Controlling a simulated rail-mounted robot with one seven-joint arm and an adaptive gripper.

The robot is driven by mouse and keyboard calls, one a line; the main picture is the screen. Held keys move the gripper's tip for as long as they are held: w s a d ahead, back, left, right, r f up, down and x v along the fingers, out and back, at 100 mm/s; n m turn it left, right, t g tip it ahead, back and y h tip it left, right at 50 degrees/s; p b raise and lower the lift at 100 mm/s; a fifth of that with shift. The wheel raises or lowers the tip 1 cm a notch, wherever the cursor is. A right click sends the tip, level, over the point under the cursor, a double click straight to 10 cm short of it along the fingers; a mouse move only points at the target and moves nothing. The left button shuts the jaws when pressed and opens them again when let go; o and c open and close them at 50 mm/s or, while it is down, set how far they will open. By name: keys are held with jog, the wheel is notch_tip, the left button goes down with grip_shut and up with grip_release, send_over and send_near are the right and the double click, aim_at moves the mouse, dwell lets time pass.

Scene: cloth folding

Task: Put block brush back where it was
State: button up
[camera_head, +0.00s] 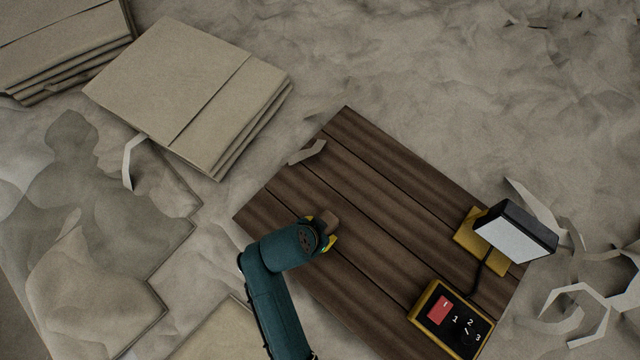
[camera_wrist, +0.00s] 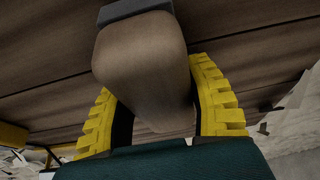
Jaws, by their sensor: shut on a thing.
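My gripper (camera_head: 326,234) is over the left-front part of a dark wooden slatted board. In the wrist view, its yellow ridged fingers (camera_wrist: 165,110) are shut on the block brush (camera_wrist: 140,55), a rounded tan wooden body with a grey strip at its far end. In the head view only a small brown part of the brush (camera_head: 331,221) shows beside the fingertips; my wrist hides the rest. I cannot tell whether the brush touches the board.
The wooden board (camera_head: 370,190) is mostly bare. A yellow device with a red button and numbers (camera_head: 452,318) and a lamp-like box on a yellow base (camera_head: 515,230) stand at its right. Stacked folded boards (camera_head: 185,90) lie upper left. Pale curled scraps (camera_head: 308,152) lie about.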

jog(key=shift+f, duration=0.15)
jog(key=o, duration=1)
